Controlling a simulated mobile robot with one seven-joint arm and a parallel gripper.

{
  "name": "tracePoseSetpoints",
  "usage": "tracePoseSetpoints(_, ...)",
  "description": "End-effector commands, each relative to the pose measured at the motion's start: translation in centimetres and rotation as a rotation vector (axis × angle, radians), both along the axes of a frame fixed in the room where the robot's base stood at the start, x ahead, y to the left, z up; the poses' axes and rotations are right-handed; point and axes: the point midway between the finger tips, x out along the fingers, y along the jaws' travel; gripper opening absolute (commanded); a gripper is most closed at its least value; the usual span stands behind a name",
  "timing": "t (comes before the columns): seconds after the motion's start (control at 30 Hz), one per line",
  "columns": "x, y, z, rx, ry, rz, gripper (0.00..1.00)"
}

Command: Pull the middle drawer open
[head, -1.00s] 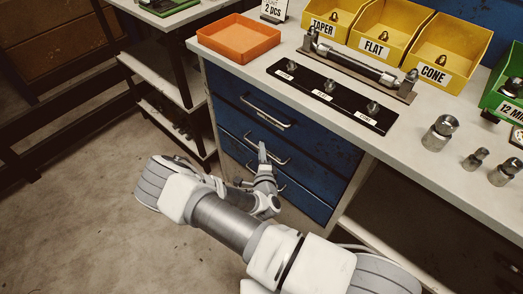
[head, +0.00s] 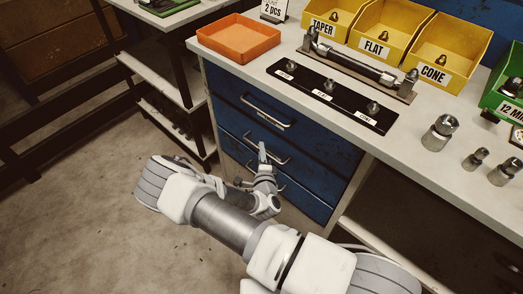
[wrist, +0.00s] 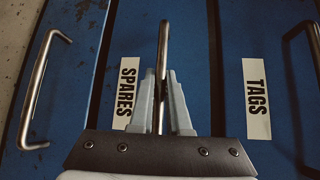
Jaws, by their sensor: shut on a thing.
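The blue drawer unit under the bench has three drawers with metal bar handles. The middle drawer (head: 300,165) looks flush with its neighbours in the head view. In the wrist view the middle drawer (wrist: 195,60) carries a white SPARES label (wrist: 127,86). Its handle (wrist: 163,35) runs between the two fingers of my gripper (wrist: 162,75), which is shut on it. In the head view my gripper (head: 262,152) is at this handle (head: 278,160), and my wrist hides part of the drawer fronts below.
An orange tray (head: 238,38), yellow bins (head: 374,30) and metal fittings (head: 440,132) stand on the bench. The floor (head: 90,220) before the drawers looks clear.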

Motion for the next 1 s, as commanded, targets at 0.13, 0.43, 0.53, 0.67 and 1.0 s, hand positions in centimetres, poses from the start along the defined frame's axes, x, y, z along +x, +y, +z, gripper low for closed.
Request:
tracePoseSetpoints(0.13, 0.0, 0.0, 0.0, 0.000, -0.001, 0.000, 0.00)
tracePoseSetpoints(0.43, 0.0, 0.0, 0.0, 0.000, -0.001, 0.000, 0.00)
tracePoseSetpoints(0.53, 0.0, 0.1, 0.1, 0.001, -0.001, 0.001, 0.00)
tracePoseSetpoints(0.67, -0.4, 0.5, 0.1, 0.001, -0.001, 0.001, 0.00)
tracePoseSetpoints(1.0, -4.9, 5.0, 0.3, 0.003, 0.002, 0.008, 0.00)
